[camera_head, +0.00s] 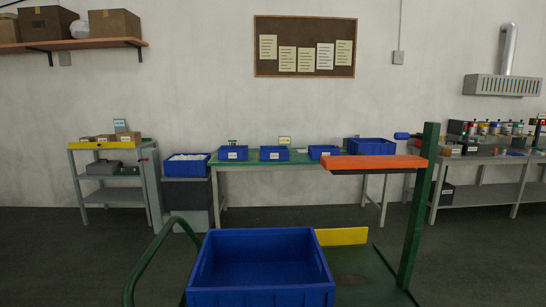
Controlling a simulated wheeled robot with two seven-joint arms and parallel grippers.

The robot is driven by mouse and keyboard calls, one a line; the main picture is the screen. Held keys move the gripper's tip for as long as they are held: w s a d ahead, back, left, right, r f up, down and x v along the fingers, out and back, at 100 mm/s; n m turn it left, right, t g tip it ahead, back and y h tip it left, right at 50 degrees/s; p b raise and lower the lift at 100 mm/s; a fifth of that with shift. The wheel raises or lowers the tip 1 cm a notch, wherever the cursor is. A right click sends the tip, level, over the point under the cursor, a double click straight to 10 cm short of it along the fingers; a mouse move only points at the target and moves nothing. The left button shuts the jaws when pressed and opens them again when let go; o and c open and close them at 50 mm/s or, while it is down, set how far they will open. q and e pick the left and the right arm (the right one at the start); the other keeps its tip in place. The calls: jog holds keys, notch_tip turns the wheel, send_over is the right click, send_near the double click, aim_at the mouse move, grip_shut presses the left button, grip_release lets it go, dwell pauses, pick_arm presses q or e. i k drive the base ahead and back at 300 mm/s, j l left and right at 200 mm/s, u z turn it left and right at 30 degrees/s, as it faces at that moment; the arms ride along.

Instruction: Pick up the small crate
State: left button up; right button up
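Several small blue crates with white labels stand on the green-topped table against the back wall: a left one (233,154), a middle one (274,154) and a right one (322,153). A somewhat larger blue crate (372,146) stands at the table's right end. Another blue crate (187,167), with white contents, sits on a grey stand left of the table. A large, empty-looking blue crate (262,297) is in the near foreground. I cannot tell which one the task means. Neither of my grippers is in view.
A green cart (370,292) with a curved handle (143,262), a green post (417,215) and an orange shelf (373,162) stands close in front, before the table. A grey shelf unit (147,190) is at left, a workbench (490,195) at right. Open floor (60,260) lies at left.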

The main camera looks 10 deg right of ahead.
aim_at(225, 152)
jog(key=i+j+u, duration=0.35)
jog(key=j, duration=0.5)
jog(key=i+j+u, duration=0.4)
jog(key=j, duration=0.35)
jog(key=i+j+u, duration=0.35)
jog(key=i+j, duration=0.2)
jog(key=i+l+z, duration=0.1)
jog(key=i+z, duration=0.3)
jog(key=i, duration=0.15)
jog(key=i+z, duration=0.4)
jog(key=i+j+z, duration=0.4)
jog(key=i, duration=0.25)
jog(key=i+l+z, duration=0.1)
jog(key=i+z, duration=0.2)
jog(key=i, duration=0.4)
jog(key=i+z, duration=0.3)
jog(key=i, duration=0.35)
jog(key=i+j+z, duration=0.3)
jog(key=i, duration=0.35)
jog(key=i+l, duration=0.05)
